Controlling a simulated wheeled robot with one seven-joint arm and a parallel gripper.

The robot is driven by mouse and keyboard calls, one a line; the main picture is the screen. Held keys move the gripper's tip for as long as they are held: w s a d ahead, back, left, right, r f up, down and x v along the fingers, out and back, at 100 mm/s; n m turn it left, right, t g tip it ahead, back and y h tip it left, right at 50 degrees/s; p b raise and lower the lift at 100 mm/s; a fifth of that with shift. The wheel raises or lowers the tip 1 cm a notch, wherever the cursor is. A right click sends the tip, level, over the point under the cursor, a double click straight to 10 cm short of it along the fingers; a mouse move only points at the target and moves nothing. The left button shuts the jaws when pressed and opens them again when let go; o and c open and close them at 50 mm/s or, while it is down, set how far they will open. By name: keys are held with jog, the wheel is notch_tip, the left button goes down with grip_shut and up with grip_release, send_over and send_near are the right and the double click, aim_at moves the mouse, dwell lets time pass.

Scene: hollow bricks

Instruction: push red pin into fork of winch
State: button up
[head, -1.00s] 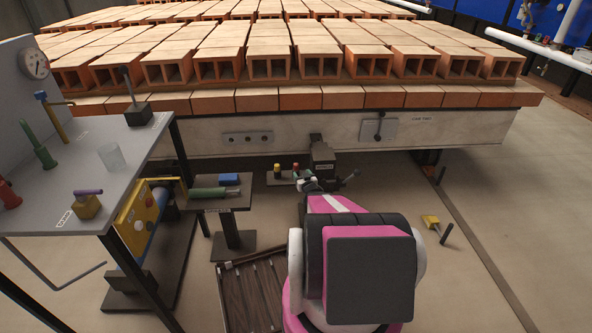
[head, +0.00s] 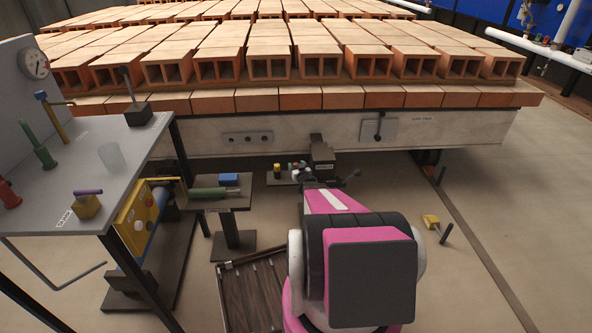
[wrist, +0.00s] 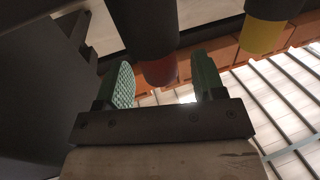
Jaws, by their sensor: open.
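The red pin, dark with a red end, shows in the wrist view (wrist: 160,71) between the two green pads of my gripper (wrist: 165,82). Gaps show on both sides of it, so the gripper is open around it and not closed on it. In the head view my gripper (head: 297,167) is small, at the pin holder beside the winch, with a speck of red between its tips. The winch (head: 322,153) is a dark labelled unit under the kiln car's edge. Its fork cannot be made out.
A small stand (head: 215,201) with a green tool and blue block is at left. The brick-loaded car (head: 300,128) overhangs behind. A yellow block (head: 430,221) lies on open floor.

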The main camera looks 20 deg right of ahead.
jog(key=shift+w, duration=0.65)
jog(key=c, duration=1)
jog(key=shift+r, duration=0.1)
